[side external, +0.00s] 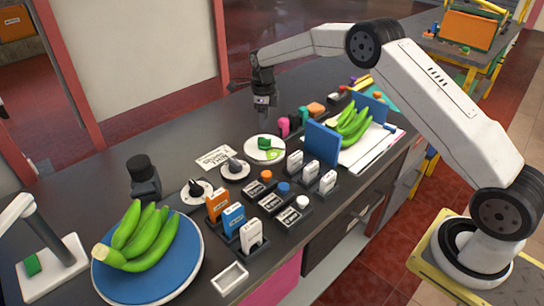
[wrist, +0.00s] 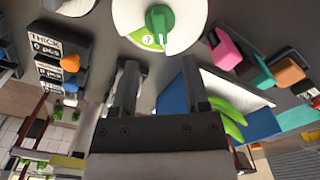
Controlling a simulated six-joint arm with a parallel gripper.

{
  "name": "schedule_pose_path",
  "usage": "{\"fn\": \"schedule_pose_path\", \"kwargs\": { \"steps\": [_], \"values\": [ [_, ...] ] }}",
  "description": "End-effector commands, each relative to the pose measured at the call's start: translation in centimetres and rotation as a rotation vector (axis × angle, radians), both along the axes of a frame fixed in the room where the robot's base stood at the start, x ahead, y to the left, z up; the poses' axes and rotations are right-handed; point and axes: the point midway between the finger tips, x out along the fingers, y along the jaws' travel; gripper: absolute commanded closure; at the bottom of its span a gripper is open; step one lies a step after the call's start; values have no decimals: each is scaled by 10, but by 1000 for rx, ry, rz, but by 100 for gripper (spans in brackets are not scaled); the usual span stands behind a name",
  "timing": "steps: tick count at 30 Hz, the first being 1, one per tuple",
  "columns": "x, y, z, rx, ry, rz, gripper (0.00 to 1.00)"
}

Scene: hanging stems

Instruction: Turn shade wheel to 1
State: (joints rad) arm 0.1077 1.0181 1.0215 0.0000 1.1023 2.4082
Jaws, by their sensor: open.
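A round white dial with a green knob (side external: 265,143) lies on the dark counter, near its middle in the side view. I take this to be the shade wheel (side external: 277,154). In the wrist view the dial (wrist: 125,14) is at the top, with its green knob (wrist: 159,22) upright and a light green patch on the disc below it. My gripper (side external: 264,111) is above and behind the dial, pointing down. Its fingers (wrist: 159,68) are apart and empty, and do not touch the knob. Any number on the dial is too small to read.
Two grey-knobbed dials (side external: 235,168) (side external: 196,190) sit to the left. Labelled blocks with coloured buttons (side external: 265,176) stand in front. Blue panels (side external: 321,142) and bananas (side external: 352,122) are right. A blue plate (side external: 120,285) holds bananas at left. Pink and orange pieces (side external: 284,126) lie near the dial.

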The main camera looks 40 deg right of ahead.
Motion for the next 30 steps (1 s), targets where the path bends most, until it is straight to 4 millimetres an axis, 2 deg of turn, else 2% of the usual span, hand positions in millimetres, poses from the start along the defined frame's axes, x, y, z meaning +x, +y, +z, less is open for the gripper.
{"fn": "schedule_pose_path", "kwargs": {
  "steps": [8, 22, 30],
  "values": [
    [-1, 0, -14, 0, 3, 2, 41],
    [0, 0, -67, 1, 0, 4, 41],
    [0, 0, -78, 1, -1, 4, 41]
  ]
}}
